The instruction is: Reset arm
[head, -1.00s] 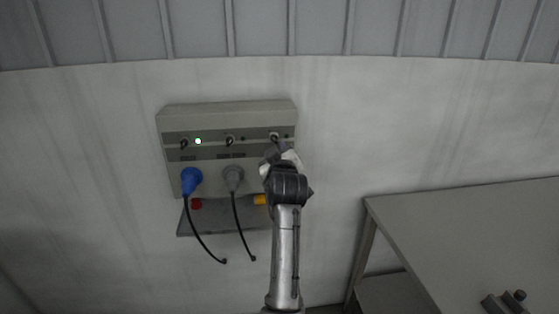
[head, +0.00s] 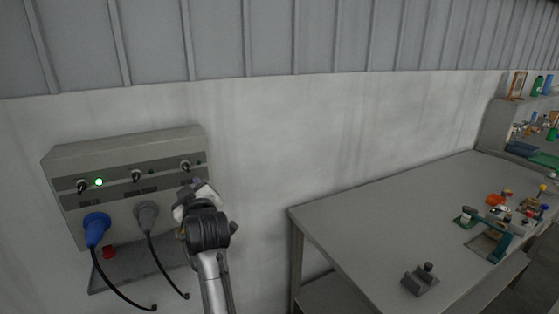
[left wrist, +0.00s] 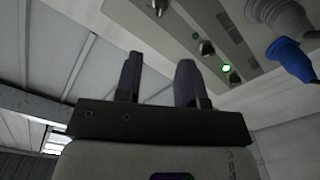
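My left arm comes up from below in the head view, with its left gripper (head: 192,187) just in front of the right end of the grey socket panel (head: 125,165) on the wall. In the left wrist view the two dark fingers (left wrist: 158,80) stand apart with nothing between them, pointing up beside the panel's underside. The panel has several switches, with one green light (head: 99,182) lit at the left. A blue plug (head: 96,227) and a grey plug (head: 147,214) sit in its sockets with black cables hanging. My right gripper is in neither view.
A grey table (head: 390,212) runs along the wall at the right. A small dark block (head: 419,281) lies near its front, and a green device (head: 497,238) with coloured parts stands farther right. Shelves with bottles are at the far right.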

